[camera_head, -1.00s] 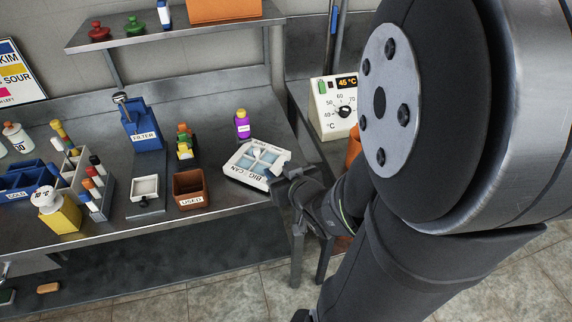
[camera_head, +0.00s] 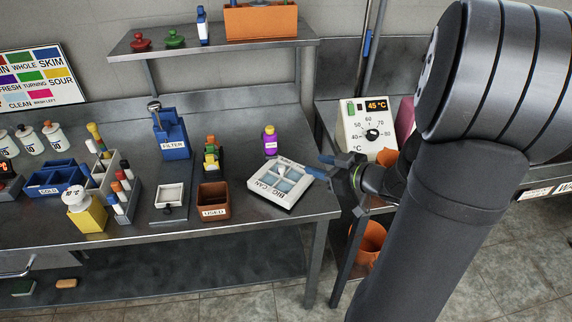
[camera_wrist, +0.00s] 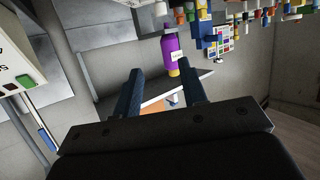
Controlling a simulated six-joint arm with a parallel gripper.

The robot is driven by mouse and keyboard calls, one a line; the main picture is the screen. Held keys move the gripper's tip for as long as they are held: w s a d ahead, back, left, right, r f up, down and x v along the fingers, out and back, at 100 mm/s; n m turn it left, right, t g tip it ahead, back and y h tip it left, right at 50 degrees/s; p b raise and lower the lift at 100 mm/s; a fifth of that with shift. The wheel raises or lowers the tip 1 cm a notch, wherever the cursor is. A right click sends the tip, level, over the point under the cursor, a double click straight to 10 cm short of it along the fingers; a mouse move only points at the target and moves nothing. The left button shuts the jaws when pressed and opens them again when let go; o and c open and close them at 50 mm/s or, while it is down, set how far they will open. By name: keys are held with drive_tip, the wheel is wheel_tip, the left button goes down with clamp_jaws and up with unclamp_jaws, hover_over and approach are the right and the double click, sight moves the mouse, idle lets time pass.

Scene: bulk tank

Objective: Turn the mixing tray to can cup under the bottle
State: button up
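The mixing tray (camera_head: 281,183) is a white square tray with pale blue compartments and a "BIG CAN" label. It lies turned at an angle near the right front corner of the steel bench. My gripper (camera_head: 334,161) is just right of the tray, near the bench's right edge. In the wrist view its two fingers (camera_wrist: 160,86) are apart with nothing seen held between them. Whether a finger touches the tray cannot be told.
A temperature box (camera_head: 366,130) stands right, behind my gripper. A shelf (camera_head: 215,45) hangs above. The bench front has some free room.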

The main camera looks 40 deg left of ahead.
sight(284, 167)
drive_tip(key=a+f, duration=0.2)
drive_tip(key=a, duration=0.2)
drive_tip(key=a+f+g, duration=0.1)
drive_tip(key=a+f, duration=0.2)
drive_tip(key=a, duration=0.1)
drive_tip(key=a+f+n+g, duration=0.1)
drive_tip(key=a+f, duration=0.2)
drive_tip(key=a, duration=0.2)
drive_tip(key=shift+w+f+h, duration=0.1)
drive_tip(key=shift+w+h, duration=0.2)
drive_tip(key=shift+w, duration=0.05)
clamp_jaws()
